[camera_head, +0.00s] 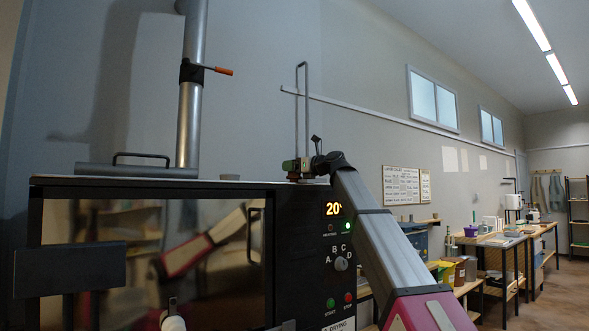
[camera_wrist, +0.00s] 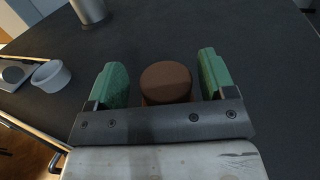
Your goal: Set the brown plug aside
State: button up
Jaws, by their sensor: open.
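The brown plug (camera_wrist: 166,80) shows in the wrist view as a round, flat-topped piece over the dark top of the oven (camera_wrist: 265,60). My gripper (camera_wrist: 162,66) is open, with one green finger on each side of the plug and a narrow gap on both sides. The plug's lower part is partly hidden by the gripper's dark crossbar. In the head view my gripper (camera_head: 299,168) is low at the right end of the oven top, and I cannot make out the plug there.
A small grey cup (camera_wrist: 51,75) stands left of my gripper. A metal pipe (camera_head: 189,120) rises from the oven top, with a black handle (camera_head: 142,156) beside it. The oven's control panel (camera_head: 331,260) reads 20. Workbenches (camera_head: 490,240) line the right wall.

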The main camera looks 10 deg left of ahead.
jog(key=v, duration=1.2)
jog(key=shift+r, duration=0.1)
dwell(2.2)
